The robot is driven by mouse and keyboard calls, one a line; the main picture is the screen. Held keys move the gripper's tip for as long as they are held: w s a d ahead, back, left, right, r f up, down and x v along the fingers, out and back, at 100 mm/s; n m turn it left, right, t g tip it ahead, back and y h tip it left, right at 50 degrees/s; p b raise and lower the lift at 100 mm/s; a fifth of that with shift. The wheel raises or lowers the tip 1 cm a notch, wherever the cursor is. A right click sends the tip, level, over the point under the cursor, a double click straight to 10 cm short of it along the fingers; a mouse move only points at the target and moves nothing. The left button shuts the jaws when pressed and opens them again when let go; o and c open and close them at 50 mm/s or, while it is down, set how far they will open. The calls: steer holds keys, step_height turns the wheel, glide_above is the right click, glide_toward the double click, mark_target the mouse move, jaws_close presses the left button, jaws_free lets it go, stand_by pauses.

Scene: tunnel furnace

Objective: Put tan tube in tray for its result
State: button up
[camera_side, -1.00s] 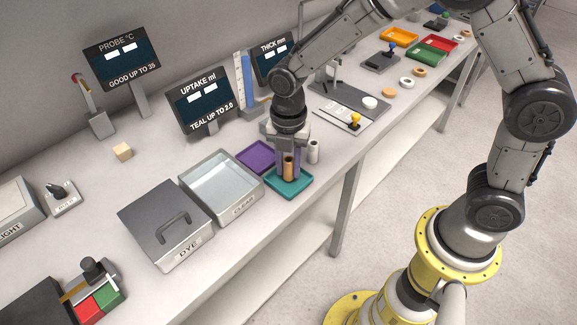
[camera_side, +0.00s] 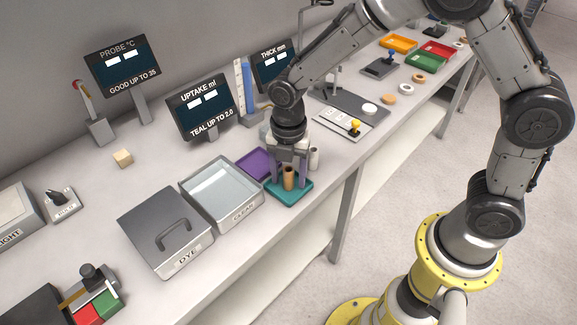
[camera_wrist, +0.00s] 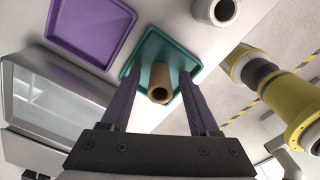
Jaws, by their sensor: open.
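The tan tube (camera_side: 289,179) stands upright in the teal tray (camera_side: 303,191) in the side view. The wrist view looks down on the tube (camera_wrist: 160,92) inside the teal tray (camera_wrist: 150,42). My gripper (camera_side: 289,172) is open, its two purple-grey fingers on either side of the tube. In the wrist view a gap shows between the tube and each finger of my gripper (camera_wrist: 158,100). The purple tray (camera_side: 254,163) lies empty just behind and left of the teal tray; it also shows in the wrist view (camera_wrist: 92,28).
A white-grey tube (camera_side: 314,158) stands right of the teal tray. The UPTAKE screen (camera_side: 203,103) reads "TEAL UP TO 2.0"; its value is unreadable. The CLEAR basin (camera_side: 221,190) and lidded DYE box (camera_side: 167,232) stand to the left. The bench's front edge is close.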

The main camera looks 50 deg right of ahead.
steer(key=s+d+r+m+t, duration=0.1)
steer(key=s+d+r+m, duration=0.15)
steer(key=r, duration=0.55)
steer(key=s+d+r+m, duration=0.1)
steer(key=r+m, duration=0.2)
steer(key=r, duration=0.5)
steer(key=s+d+r+m+t, duration=0.1)
steer(key=s+d+m+t, duration=0.1)
steer(key=s+m, duration=0.6)
steer(key=s+d+r+m+t, duration=0.1)
steer(key=s+d+m+t, duration=0.1)
steer(key=s+d+m, duration=0.3)
steer(key=shift+s+d+r+m+t, duration=0.3)
steer(key=shift+s+m, duration=1.5)
steer(key=shift+m, duration=0.95)
